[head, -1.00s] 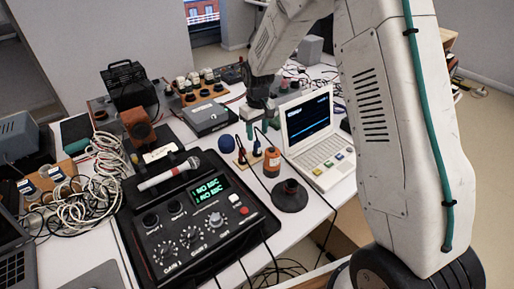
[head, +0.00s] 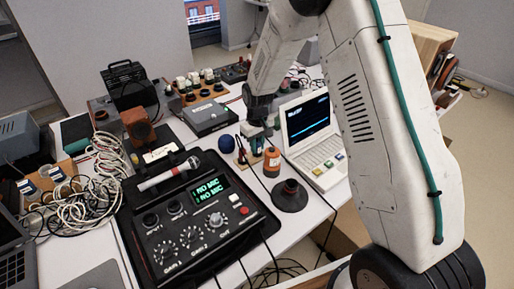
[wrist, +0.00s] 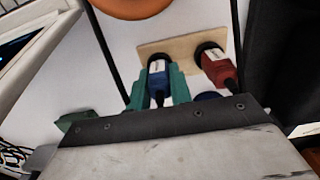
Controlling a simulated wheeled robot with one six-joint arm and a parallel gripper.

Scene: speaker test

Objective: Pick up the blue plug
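The blue plug (wrist: 158,82), with a white label, stands in a small wooden board (wrist: 181,46) in the wrist view. My gripper (wrist: 159,78) has one green finger on each side of it. The fingers look very close to the plug, but I cannot tell whether they touch or grip it. A red plug (wrist: 218,68) stands in the same board to the right, outside the fingers. In the head view my gripper (head: 256,143) is low over the table and mostly hides the plugs.
A mixer (head: 190,225) with a microphone (head: 168,174) sits in front. Black cables run nearby.

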